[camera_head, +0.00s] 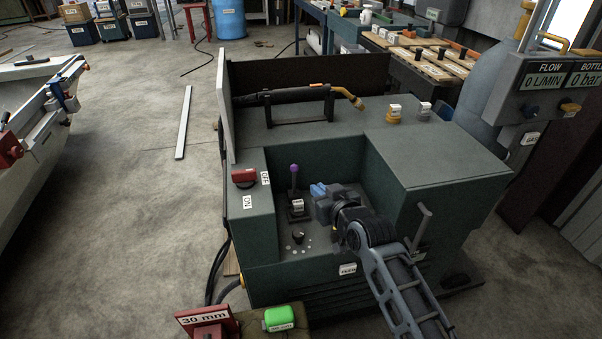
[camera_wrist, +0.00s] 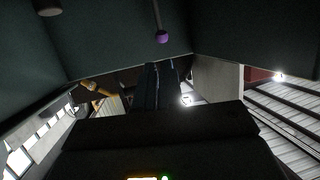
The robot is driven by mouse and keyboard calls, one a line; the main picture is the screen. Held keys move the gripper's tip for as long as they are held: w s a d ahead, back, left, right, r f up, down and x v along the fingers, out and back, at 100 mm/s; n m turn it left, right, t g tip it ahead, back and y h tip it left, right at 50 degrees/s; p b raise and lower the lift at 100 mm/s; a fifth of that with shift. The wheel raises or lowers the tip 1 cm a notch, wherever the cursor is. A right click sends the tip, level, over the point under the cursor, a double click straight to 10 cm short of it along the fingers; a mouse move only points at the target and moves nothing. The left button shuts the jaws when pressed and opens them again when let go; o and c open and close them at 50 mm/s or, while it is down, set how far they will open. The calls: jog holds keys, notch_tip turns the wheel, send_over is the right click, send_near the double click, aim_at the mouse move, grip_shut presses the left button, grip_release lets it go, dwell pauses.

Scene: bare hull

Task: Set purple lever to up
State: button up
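The purple lever (camera_head: 294,170) has a round purple knob on a thin stem. It rises from a dark base with a white label, in the recess of a dark green machine (camera_head: 430,160). In the head view its stem looks near upright; its exact setting is hard to tell. My gripper (camera_head: 319,190), with blue fingers, is inside the recess just right of the lever, apart from the knob. In the wrist view the purple knob (camera_wrist: 161,37) hangs beyond my fingertips (camera_wrist: 163,66). The fingers look close together and dark; nothing shows held between them.
The recess walls stand close around my gripper. A red switch (camera_head: 244,177) with ON and OFF labels is on the left ledge. A black knob (camera_head: 298,237) sits in front of the lever. A torch (camera_head: 345,95) rests on a rack behind. Open floor lies left.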

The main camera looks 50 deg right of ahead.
aim_at(298, 169)
jog(key=shift+v, duration=0.9)
grip_shut()
jog(key=x, duration=0.9)
jog(key=p+x, duration=0.1)
jog(key=x, duration=0.4)
jog(key=shift+r, duration=0.3)
jog(key=shift+w+d+r+p, duration=0.2)
jog(key=shift+w+r+p, duration=0.1)
jog(key=shift+p, duration=0.2)
jog(key=shift+w+d+m+g, duration=0.15)
jog(key=shift+w+d+g, duration=0.15)
jog(key=shift+w, duration=0.25)
jog(key=shift+w+d+m+g, duration=0.15)
jog(key=shift+w+d+g, duration=0.05)
jog(key=shift+w+d, duration=0.25)
jog(key=shift+w+r, duration=0.1)
jog(key=shift+w, duration=0.05)
jog(key=shift+r, duration=0.1)
